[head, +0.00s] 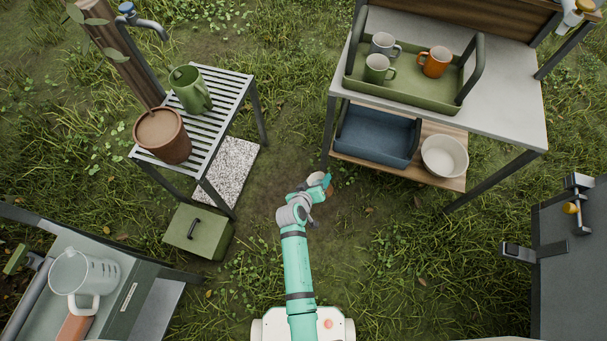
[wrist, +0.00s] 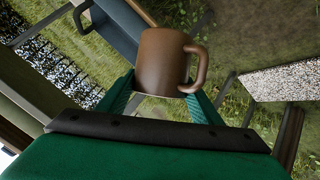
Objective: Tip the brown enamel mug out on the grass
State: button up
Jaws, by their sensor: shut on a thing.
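The brown enamel mug (wrist: 163,62) is held between the two green fingers of my gripper (wrist: 164,97) in the wrist view. Its handle sticks out to the right in that view. The inside of the mug is hidden, so I cannot tell what it holds. In the head view my gripper (head: 324,183) is out over the ground between the slatted stand and the table. Only a small brown part of the mug shows there, and its tilt cannot be told. Grass (head: 385,250) lies around and below the arm.
The table (head: 500,110) at the upper right holds a green tray (head: 400,95) with several mugs. A blue bin (head: 375,138) and a white bowl (head: 445,155) sit on its lower shelf. A slatted stand (head: 225,90) and green box (head: 197,232) are left. Open grass lies lower right.

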jog(key=shift+w+a+r+n+g+h, duration=0.3)
jog(key=shift+a+n+g+h, duration=0.1)
jog(key=shift+g+h, duration=0.1)
dwell(0.7)
jog(key=shift+w+a+r+n+g+h+p, duration=0.2)
jog(key=shift+r+n+g+h+p, duration=0.1)
jog(key=shift+n+g+h+p, duration=0.3)
jog(key=shift+w+a+r+n+g+h+p, duration=0.2)
jog(key=shift+r+n+g+h+p, duration=0.1)
jog(key=shift+n+g+h+p, duration=0.3)
dwell(2.0)
jog(key=shift+w+a+r+n+g+h+p, duration=0.2)
jog(key=shift+w+a+n+g+h+p, duration=0.15)
jog(key=shift+w+a+h, duration=0.35)
dwell(1.1)
jog(key=shift+w+a+r+n+g+h+p, duration=0.1)
jog(key=shift+a+n+g+h+p, duration=0.15)
jog(key=shift+n+g+h+p, duration=0.4)
dwell(1.1)
